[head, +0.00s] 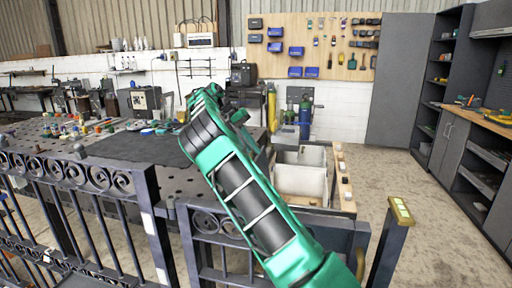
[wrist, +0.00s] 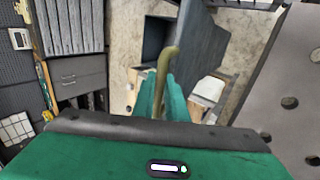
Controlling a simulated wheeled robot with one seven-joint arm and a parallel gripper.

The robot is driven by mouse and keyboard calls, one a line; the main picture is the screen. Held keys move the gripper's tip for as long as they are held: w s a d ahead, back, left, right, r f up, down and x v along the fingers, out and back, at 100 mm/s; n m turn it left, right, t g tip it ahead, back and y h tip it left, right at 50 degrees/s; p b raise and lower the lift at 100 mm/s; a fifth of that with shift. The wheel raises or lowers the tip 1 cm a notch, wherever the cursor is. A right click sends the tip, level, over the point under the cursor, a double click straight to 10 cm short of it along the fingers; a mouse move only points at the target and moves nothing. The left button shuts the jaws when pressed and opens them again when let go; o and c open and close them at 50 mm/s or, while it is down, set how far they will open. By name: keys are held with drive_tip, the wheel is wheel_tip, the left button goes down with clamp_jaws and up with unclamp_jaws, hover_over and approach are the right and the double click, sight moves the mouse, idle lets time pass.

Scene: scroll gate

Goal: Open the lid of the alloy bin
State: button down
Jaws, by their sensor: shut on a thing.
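In the wrist view, my gripper (wrist: 163,100) has its green fingers closed around a curved tan bar (wrist: 166,60), which looks like a handle. Just beyond it is a blue-grey box-like form (wrist: 155,40) with a dark inside and a broad slanted panel (wrist: 208,52). I cannot tell for sure whether this is the alloy bin and its lid. In the head view, my green arm crosses the middle and hides the gripper. A pale, open-looking bin (head: 302,180) stands right of the arm, partly covered by it.
A dark scroll gate (head: 80,180) spans the left foreground, and a post with a brass top (head: 402,212) stands at the right. The perforated table (head: 50,150) holds small coloured parts. Grey cabinets (head: 455,140) line the right. Concrete floor (head: 390,170) is clear between.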

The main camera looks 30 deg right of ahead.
drive_tip(key=shift+d+f, duration=0.15)
drive_tip(key=shift+d, duration=0.1)
drive_tip(key=c, duration=1.8)
unclamp_jaws()
drive_tip(key=shift+w+f, duration=0.1)
drive_tip(key=shift+w, duration=0.05)
drive_tip(key=shift+o, duration=0.2)
